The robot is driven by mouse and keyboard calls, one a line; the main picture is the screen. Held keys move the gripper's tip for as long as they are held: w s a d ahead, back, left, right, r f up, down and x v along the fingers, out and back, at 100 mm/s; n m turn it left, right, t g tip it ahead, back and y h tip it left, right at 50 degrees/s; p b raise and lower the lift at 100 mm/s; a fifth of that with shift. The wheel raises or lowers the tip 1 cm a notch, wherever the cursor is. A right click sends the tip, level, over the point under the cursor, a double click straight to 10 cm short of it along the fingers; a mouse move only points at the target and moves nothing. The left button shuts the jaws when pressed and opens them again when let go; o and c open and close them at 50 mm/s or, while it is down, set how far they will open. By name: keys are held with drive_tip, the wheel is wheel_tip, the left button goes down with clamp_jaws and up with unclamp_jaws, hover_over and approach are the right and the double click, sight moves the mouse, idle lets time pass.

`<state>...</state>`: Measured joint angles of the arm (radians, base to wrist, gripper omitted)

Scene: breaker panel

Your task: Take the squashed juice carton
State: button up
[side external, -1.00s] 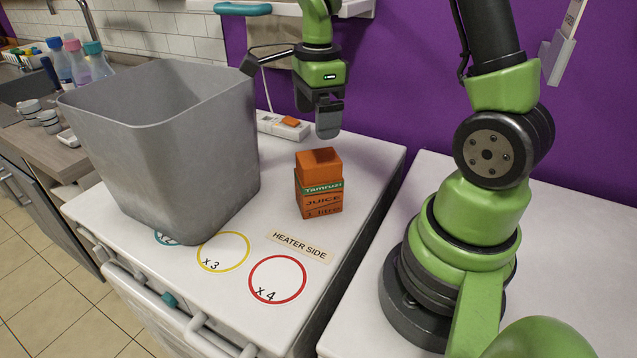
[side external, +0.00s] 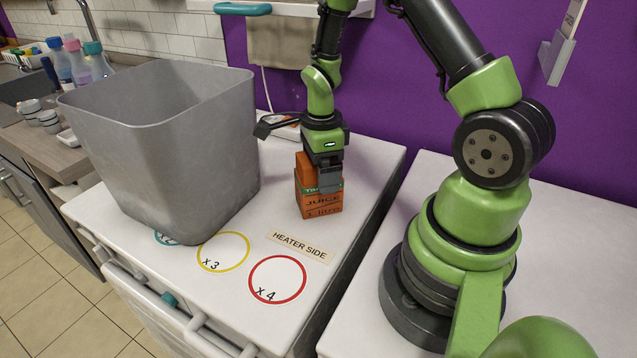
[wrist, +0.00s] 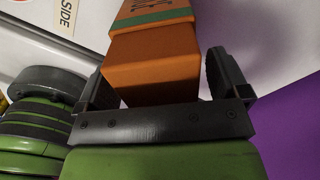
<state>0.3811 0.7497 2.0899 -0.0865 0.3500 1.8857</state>
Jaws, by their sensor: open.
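The squashed juice carton (side external: 319,207) is orange with a green band and stands upright on the white worktop. It also shows in the wrist view (wrist: 155,62), reaching between the fingers. My gripper (side external: 325,178) points down over the carton's upper part and hides some of its top. In the wrist view my gripper (wrist: 165,85) is open, with one finger on each side of the carton. A gap shows between the carton and the right finger; contact on the left side is hard to tell.
A large grey bin (side external: 180,165) stands left of the carton. Yellow (side external: 223,234) and red (side external: 277,257) circles and a HEATER SIDE label (side external: 299,246) mark the front of the white worktop (side external: 365,165). A white power strip (side external: 287,130) lies behind, and a purple wall rises at the back.

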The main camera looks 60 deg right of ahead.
drive_tip(key=shift+c, duration=0.2)
drive_tip(key=c, duration=1)
drive_tip(key=shift+o, duration=0.2)
